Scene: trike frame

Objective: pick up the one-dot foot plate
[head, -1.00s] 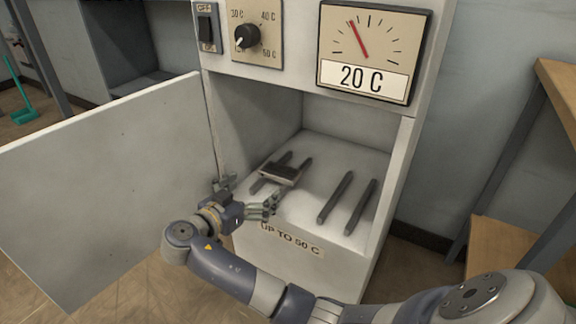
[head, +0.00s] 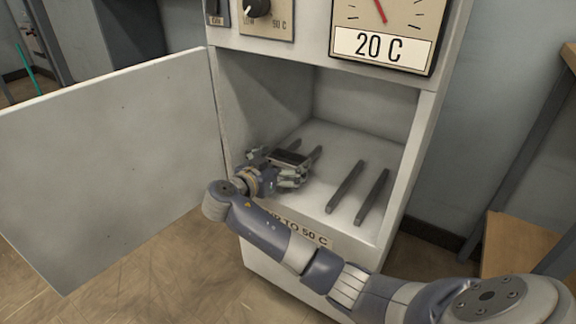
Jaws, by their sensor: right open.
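A small dark foot plate (head: 292,157) lies at the left inside the open cabinet, resting across a pair of dark rails. Its dot mark is too small to make out. My right gripper (head: 280,167) is open at the plate's near side, just inside the cabinet mouth. One finger is to the left of the plate and the other in front of its right part. The fingers partly cover the plate and rails, and I cannot tell whether they touch it. My left gripper is not in view.
The cabinet floor (head: 325,190) holds a second pair of bare dark rails (head: 345,187) at the right. The cabinet door (head: 110,170) stands open to the left. Side walls bound the opening. A dial reading 20 C (head: 383,47) is above. A wooden shelf (head: 515,245) stands at the right.

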